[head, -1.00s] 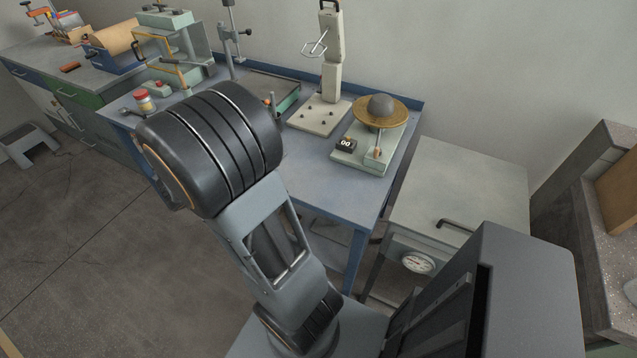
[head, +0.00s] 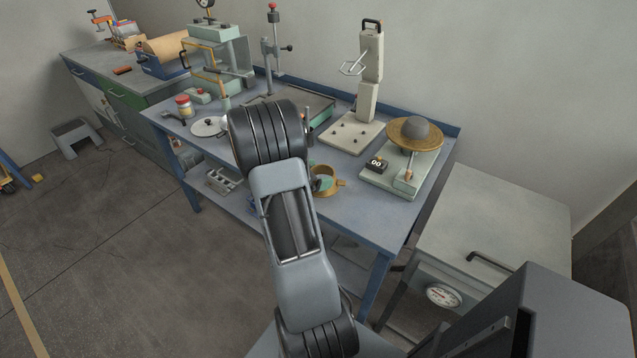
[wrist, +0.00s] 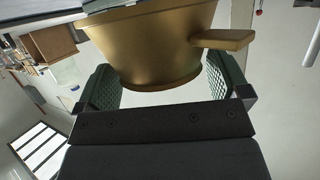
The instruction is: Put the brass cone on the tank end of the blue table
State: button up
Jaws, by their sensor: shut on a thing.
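The brass cone (head: 328,190) shows beside my forearm in the head view, in front of the blue table's top (head: 370,207). In the wrist view the cone (wrist: 150,48) fills the top middle, with a side tab pointing right. My gripper (wrist: 158,80) is shut on it, with a green ribbed pad on each side. In the head view my gripper (head: 320,184) is mostly hidden behind my arm; its height over the table cannot be told. A pale cabinet with a handle and gauge (head: 500,220), possibly the tank, stands by the table's right end.
The table's front right is bare. A scale with a brass pan (head: 415,134) and dark ball stands at the back right, left of it an upright device (head: 370,75) on a pale base. A red-lidded jar (head: 184,106) and white disc (head: 208,126) are at left.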

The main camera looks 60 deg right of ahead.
jog(key=shift+d+f, duration=0.3)
jog(key=shift+f, duration=0.05)
jog(key=shift+d+f, duration=0.2)
jog(key=shift+f, duration=1.5)
jog(key=shift+f, duration=0.15)
